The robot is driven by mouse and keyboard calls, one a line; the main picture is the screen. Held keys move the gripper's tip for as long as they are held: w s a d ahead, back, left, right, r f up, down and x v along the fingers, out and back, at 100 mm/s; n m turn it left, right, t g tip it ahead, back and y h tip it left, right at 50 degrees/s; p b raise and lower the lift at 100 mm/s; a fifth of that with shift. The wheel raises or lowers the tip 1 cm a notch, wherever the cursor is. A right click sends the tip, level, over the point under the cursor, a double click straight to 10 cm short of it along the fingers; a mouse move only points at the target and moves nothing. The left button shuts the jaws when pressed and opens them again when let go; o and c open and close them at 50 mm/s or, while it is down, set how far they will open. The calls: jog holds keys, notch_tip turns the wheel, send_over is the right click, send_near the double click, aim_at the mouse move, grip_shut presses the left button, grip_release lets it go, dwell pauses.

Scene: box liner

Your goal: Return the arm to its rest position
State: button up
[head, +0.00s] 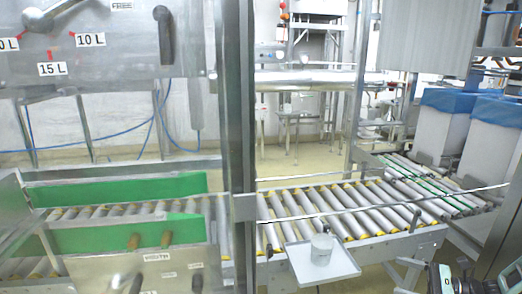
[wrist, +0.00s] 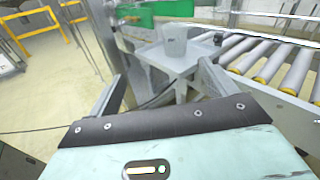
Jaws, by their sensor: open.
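My gripper (wrist: 163,82) is open in the wrist view, with its two grey fingers spread wide apart and nothing between them. A part of my arm, dark with a pale green piece, shows at the bottom right corner of the head view; the fingers cannot be made out clearly there. A clear cup (head: 321,249) stands upright on a small pale tray (head: 343,271) in front of the roller conveyor. In the wrist view the cup (wrist: 173,40) appears beyond the fingertips, apart from them.
The roller conveyor (head: 340,208) runs behind the tray to the right. Tall bins with blue liners (head: 447,100) stand at the right. A metal post (head: 238,130) and a green-sided conveyor (head: 110,188) are on the left. Yellow railings (wrist: 40,20) stand beyond open floor in the wrist view.

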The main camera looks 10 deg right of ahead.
jog(key=s+a+r+n+g+h, duration=0.25)
jog(key=a+r+n+g, duration=0.25)
jog(key=a+n+g, duration=0.45)
jog(key=s+a+r+n+g+h, duration=0.1)
jog(key=s+a+r+n+g, duration=0.35)
jog(key=a, duration=0.75)
jog(key=s+a+r+n+t+h, duration=0.3)
jog(key=s+a+r+n+h, duration=0.7)
jog(key=s+n, duration=0.4)
jog(key=r+n, duration=0.1)
jog(key=n, duration=0.2)
jog(key=shift+a+n, duration=0.15)
jog(key=shift+n, duration=0.15)
